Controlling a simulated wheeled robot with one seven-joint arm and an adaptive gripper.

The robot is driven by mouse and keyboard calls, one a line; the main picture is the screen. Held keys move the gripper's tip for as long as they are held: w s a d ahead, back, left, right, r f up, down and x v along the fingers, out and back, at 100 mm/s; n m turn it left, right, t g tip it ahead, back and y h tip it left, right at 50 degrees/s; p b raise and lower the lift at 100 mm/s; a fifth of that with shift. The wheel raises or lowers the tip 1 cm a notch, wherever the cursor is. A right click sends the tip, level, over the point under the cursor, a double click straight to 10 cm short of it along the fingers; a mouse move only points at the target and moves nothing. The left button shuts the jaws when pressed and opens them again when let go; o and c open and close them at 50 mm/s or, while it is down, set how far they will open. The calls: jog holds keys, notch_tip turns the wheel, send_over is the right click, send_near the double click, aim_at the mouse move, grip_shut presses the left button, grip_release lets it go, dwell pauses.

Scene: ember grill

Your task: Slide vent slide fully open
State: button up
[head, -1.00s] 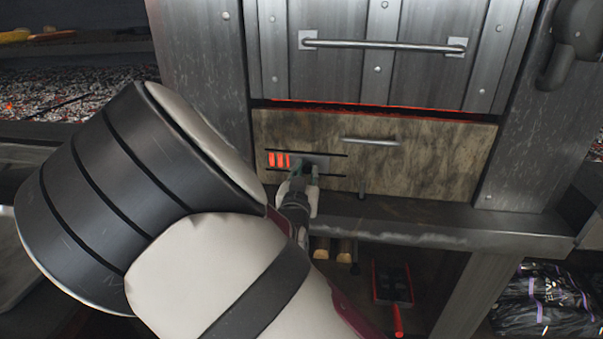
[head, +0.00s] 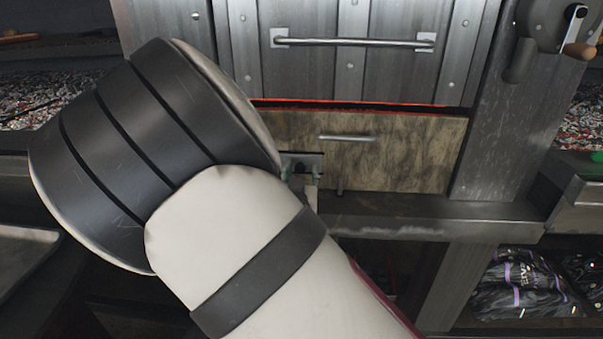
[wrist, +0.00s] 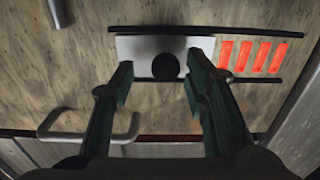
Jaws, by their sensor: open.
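The vent slide is a pale metal plate (wrist: 136,47) with a round black knob (wrist: 165,66), set between two dark rails on a mottled panel. In the wrist view the plate lies near the left end of the rails. Several glowing orange slots (wrist: 249,57) show uncovered to its right. My gripper (wrist: 158,82) is open, with its green-grey fingers on either side of the knob; I cannot tell if either touches it. In the head view the plate (head: 314,158) shows at the panel's left, and my arm hides the slots and most of my gripper (head: 301,171).
The panel has a bar handle (head: 347,138). A riveted door with a long handle (head: 355,42) is above it, and a metal ledge (head: 430,220) runs below. A crank with a wooden knob (head: 581,50) is at the upper right. Dark bags (head: 525,285) lie on the lower right shelf.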

jog(key=s, duration=1.1)
jog(key=shift+s+a, duration=0.2)
jog(key=shift+s, duration=0.2)
jog(key=s+d+f+m+g+y, duration=0.1)
jog(key=s+d+f+m+g, duration=0.15)
jog(key=d+g, duration=0.45)
jog(key=s+d+r+n+g, duration=0.1)
jog(key=s+d+r+g, duration=0.2)
jog(key=s, duration=0.8)
jog(key=s+d+r+n+g, duration=0.1)
jog(key=s+d+r+g, duration=0.2)
jog(key=s+d, duration=0.4)
jog(key=s+d+r+n+g, duration=0.1)
jog(key=s+d+r+g, duration=0.3)
jog(key=s, duration=1.1)
jog(key=shift+s+d+g, duration=0.3)
jog(key=shift+s+d, duration=0.1)
jog(key=shift+d, duration=0.4)
